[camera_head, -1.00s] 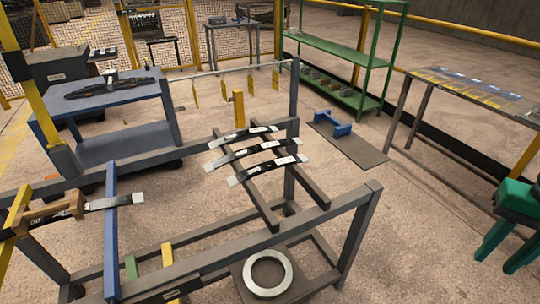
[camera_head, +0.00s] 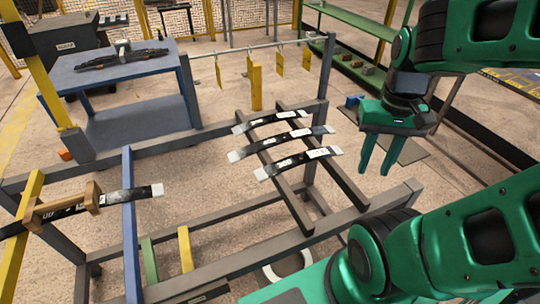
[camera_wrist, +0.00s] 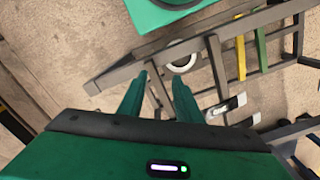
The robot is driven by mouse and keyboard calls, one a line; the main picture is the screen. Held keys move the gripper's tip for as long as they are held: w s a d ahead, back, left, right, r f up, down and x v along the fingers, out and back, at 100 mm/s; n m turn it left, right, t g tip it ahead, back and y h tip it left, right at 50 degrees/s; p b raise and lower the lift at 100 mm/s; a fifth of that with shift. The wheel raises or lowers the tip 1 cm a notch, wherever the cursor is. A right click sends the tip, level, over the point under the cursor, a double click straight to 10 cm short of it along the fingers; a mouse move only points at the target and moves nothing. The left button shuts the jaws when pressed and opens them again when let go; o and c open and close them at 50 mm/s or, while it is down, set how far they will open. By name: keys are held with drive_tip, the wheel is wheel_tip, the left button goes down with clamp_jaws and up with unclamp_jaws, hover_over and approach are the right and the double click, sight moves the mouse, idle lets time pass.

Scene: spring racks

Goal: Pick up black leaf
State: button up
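Several black leaves with pale ends lie side by side across two dark sloping bars of the rack in the head view: a far leaf (camera_head: 272,121), a middle leaf (camera_head: 285,139) and a near leaf (camera_head: 297,162). Another black leaf (camera_head: 143,192) lies at the left, across a blue bar and under a wooden block. My gripper (camera_head: 380,168) is open and empty, in the air to the right of the rack leaves, fingers pointing down. In the wrist view its two fingers (camera_wrist: 158,82) are apart, and part of a leaf (camera_wrist: 226,106) shows to their right.
The grey rack frame (camera_head: 262,216) surrounds the leaves. A yellow post (camera_head: 255,88) and hanging yellow tags (camera_head: 279,62) stand behind them. A blue table (camera_head: 120,70) is at the back left. A pale ring (camera_wrist: 183,63) lies low by the rack.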

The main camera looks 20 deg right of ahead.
drive_tip(key=shift+w+d, duration=0.2)
drive_tip(key=shift+w, duration=0.05)
drive_tip(key=o, duration=0.4)
drive_tip(key=shift+s, duration=0.1)
drive_tip(key=o, duration=0.3)
drive_tip(key=shift+s+r, duration=0.25)
drive_tip(key=shift+r, duration=0.1)
drive_tip(key=m+y, duration=0.5)
drive_tip(key=m, duration=0.7)
approach(302, 157)
drive_tip(key=x, duration=0.3)
drive_tip(key=shift+w+d, duration=0.1)
drive_tip(key=shift+w, duration=0.05)
drive_tip(key=shift+x, duration=2.95)
